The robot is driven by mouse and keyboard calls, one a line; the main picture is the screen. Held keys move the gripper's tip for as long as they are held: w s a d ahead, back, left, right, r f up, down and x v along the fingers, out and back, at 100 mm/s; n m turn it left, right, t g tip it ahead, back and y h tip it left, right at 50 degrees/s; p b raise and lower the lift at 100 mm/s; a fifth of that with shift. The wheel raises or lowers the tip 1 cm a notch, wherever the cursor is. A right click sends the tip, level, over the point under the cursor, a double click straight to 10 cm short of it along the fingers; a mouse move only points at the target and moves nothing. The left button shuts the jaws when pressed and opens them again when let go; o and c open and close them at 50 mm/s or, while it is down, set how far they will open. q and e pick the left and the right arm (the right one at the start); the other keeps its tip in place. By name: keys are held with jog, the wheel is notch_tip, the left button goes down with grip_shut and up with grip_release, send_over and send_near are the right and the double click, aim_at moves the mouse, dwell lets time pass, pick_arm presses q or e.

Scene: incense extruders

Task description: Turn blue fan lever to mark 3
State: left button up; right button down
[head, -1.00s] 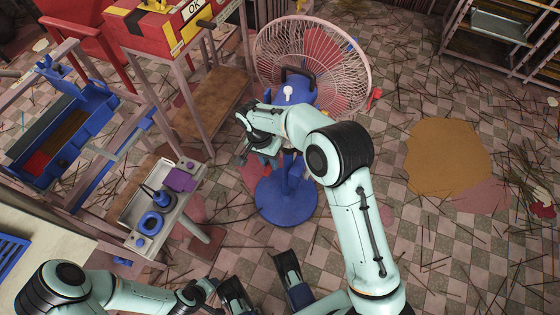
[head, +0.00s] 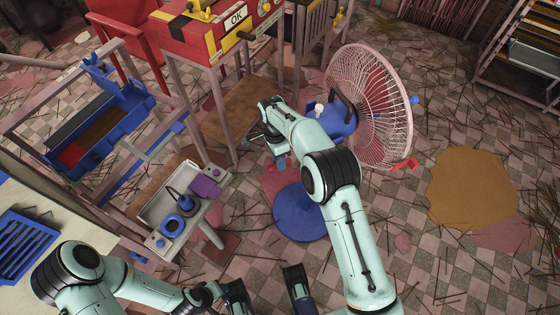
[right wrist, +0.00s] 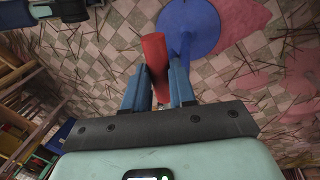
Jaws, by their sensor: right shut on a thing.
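The blue fan has a round base (head: 300,212), a blue motor housing (head: 338,118) and a pale wire cage (head: 372,105) facing right. My right gripper (head: 276,148) is at the fan's left side, low by the housing. In the right wrist view its two blue fingers are shut on a red lever (right wrist: 155,65), with the fan's base (right wrist: 190,22) and stand behind. No number marks can be made out. A red tab (head: 404,164) sticks out at the cage's lower right. My left gripper (head: 267,292) is at the bottom, its fingers apart and empty.
A red and yellow machine (head: 222,30) on a stand is behind and left of the fan. A grey tray (head: 160,225) with blue and purple parts stands at left. A shelf (head: 525,60) is at far right. Sticks litter the checkered floor; the right side is open.

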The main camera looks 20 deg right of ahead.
jog(key=shift+w+r, duration=0.1)
jog(key=shift+w, duration=0.1)
jog(key=c, duration=0.9)
grip_release()
pick_arm(q)
jog(key=shift+w, duration=0.1)
jog(key=s+d+r+g+p, duration=0.1)
jog(key=s+d+r+p, duration=0.1)
jog(key=s+r+p, duration=0.1)
jog(key=shift+s+r+g+h, duration=0.3)
jog(key=shift+s+r+h, duration=0.1)
jog(key=shift+s, duration=0.5)
pick_arm(e)
jog(key=r, duration=0.4)
jog(key=w+r, duration=0.1)
jog(key=r, duration=0.3)
jog(key=w+r, duration=0.1)
jog(key=r, duration=0.4)
jog(key=shift+w+a, duration=0.15)
jog(key=shift+w, duration=0.1)
pick_arm(q)
jog(key=shift+s+d, duration=0.1)
pick_arm(e)
jog(key=shift+s, duration=0.1)
